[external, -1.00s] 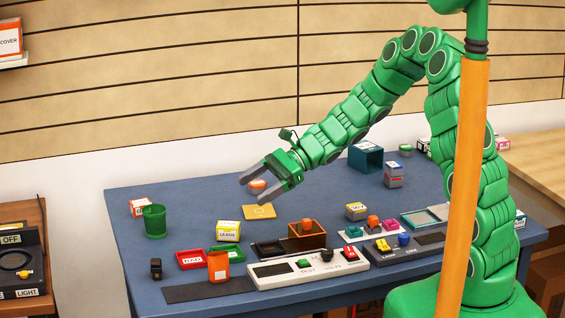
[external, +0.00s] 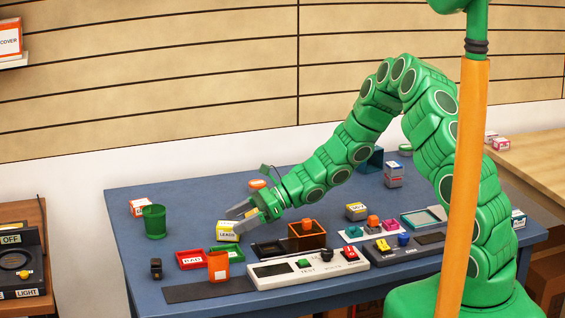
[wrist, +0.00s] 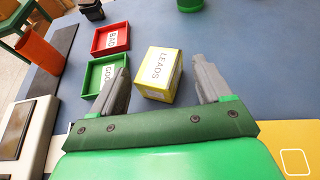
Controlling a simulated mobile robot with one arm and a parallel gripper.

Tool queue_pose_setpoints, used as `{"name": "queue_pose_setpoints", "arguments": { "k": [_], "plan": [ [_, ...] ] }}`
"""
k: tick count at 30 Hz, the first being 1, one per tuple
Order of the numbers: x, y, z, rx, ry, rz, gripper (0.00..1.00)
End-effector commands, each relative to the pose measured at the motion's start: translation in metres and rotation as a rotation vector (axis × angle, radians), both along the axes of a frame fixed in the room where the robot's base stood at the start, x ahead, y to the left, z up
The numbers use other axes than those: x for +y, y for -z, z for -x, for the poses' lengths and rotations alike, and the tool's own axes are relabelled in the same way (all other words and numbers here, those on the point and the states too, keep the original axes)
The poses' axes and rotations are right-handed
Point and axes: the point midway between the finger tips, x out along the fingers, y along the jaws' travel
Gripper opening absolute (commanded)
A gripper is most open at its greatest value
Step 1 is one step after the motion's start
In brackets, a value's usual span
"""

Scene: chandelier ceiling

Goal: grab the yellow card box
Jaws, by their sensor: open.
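A yellow and white box labelled LEADS (external: 227,232) stands on the blue table, left of centre. In the wrist view the same box (wrist: 158,74) sits between my two grey fingers, with gaps on both sides. My gripper (external: 238,216) is open and low over the table, reaching the box from the right. In the external view its fingers overlap the box's top edge. I cannot tell whether they touch it.
Red and green trays (external: 191,260) and an orange cup (external: 218,265) lie just in front of the box. A green cup (external: 154,222) stands to the left. A white switch panel (external: 307,267) is at front right.

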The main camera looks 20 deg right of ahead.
Motion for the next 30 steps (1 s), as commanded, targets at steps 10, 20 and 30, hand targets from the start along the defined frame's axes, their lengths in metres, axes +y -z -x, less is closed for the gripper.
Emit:
{"name": "queue_pose_setpoints", "arguments": {
  "k": [10,20,30],
  "plan": [
    [0.031,0.017,0.000,0.000,-0.002,0.002,0.78],
    [0.048,0.023,-0.001,-0.002,-0.001,0.001,0.78],
    [0.048,0.023,-0.001,-0.002,-0.001,0.001,0.52]
  ]
}}
